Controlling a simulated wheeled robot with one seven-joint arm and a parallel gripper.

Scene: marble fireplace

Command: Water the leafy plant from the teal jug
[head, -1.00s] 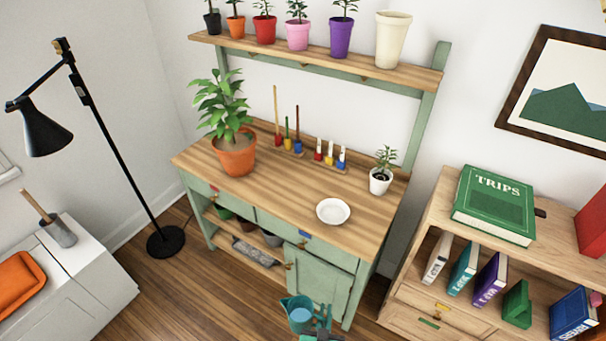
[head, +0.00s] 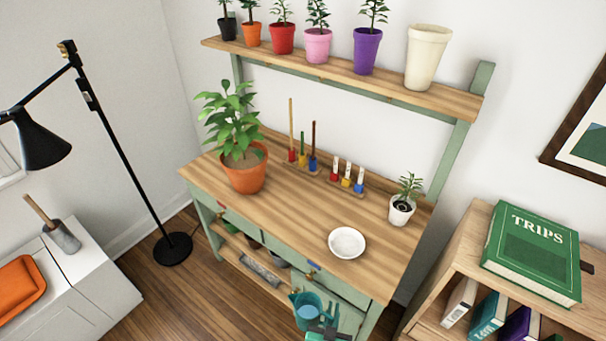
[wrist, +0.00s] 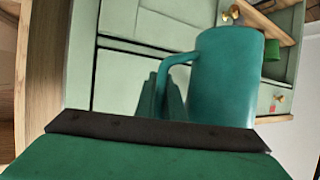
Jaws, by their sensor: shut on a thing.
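The teal jug (head: 304,312) is upright in front of the bench's front edge, low in the head view, with light blue water showing inside. My gripper (head: 328,318) is shut on its handle at the jug's right side. In the wrist view the jug (wrist: 225,80) and its handle stand before the bench's green doors; the gripper's fingers (wrist: 172,98) are at the handle, partly hidden by a dark bar. The leafy plant (head: 234,125) stands in a terracotta pot (head: 245,178) at the bench's left end, up and left of the jug.
The wooden bench top (head: 290,205) bears a white dish (head: 347,242), a small plant in a white pot (head: 401,212) and tool racks. A shelf (head: 345,78) with potted seedlings runs above. A black lamp (head: 120,145) stands left, a bookcase (head: 455,265) right.

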